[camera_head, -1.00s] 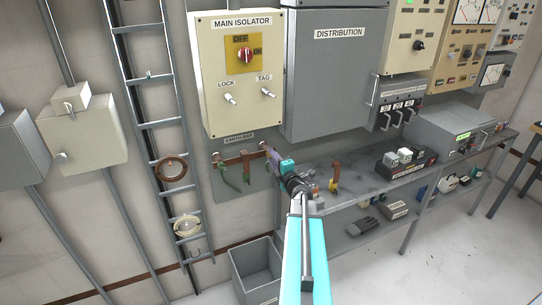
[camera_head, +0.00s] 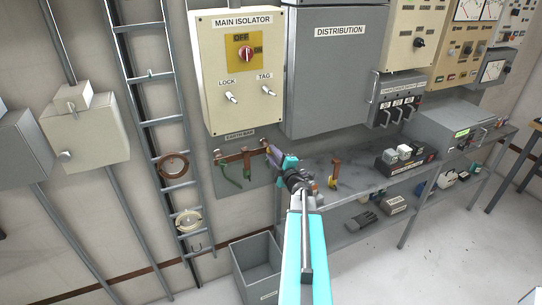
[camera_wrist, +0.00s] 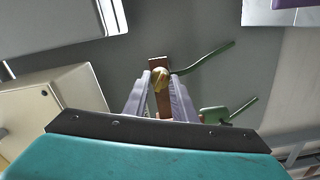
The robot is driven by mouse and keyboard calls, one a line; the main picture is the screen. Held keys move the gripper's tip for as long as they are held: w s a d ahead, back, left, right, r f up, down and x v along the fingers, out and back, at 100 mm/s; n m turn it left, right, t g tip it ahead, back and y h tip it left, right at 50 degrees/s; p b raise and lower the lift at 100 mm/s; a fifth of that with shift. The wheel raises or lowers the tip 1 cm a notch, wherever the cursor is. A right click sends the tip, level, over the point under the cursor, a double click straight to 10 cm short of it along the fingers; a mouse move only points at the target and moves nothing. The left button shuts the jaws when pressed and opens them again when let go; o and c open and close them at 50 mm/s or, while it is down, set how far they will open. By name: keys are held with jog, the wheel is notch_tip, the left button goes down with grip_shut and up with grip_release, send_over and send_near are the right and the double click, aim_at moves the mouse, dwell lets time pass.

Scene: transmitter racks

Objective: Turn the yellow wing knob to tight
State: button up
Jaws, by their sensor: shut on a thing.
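The yellow wing knob (camera_wrist: 160,77) shows in the wrist view at the tips of my gripper (camera_wrist: 161,84), on the brown earth bar (camera_wrist: 155,64). My gripper's two pale purple fingers stand on either side of the knob and are shut on it. In the head view my gripper (camera_head: 268,148) reaches the right end of the earth bar (camera_head: 239,156), under the isolator cabinet. The knob is hidden by the gripper there, and its turn angle is hard to read.
Green cables (camera_head: 231,174) hang from the earth bar. The main isolator cabinet (camera_head: 238,108) is just above. A bench (camera_head: 365,184) with a brown-and-yellow upright piece (camera_head: 334,176) lies to the right. A grey bin (camera_head: 258,268) stands below.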

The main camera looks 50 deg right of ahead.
jog(key=o, duration=1)
jog(key=shift+w+a+r, duration=0.15)
jog(key=shift+w, duration=0.05)
jog(key=shift+s, duration=0.1)
jog(key=shift+s, duration=0.1)
jog(key=shift+s, duration=0.15)
jog(key=p+v, duration=0.6)
jog(key=v, duration=0.7)
jog(key=shift+s, duration=0.1)
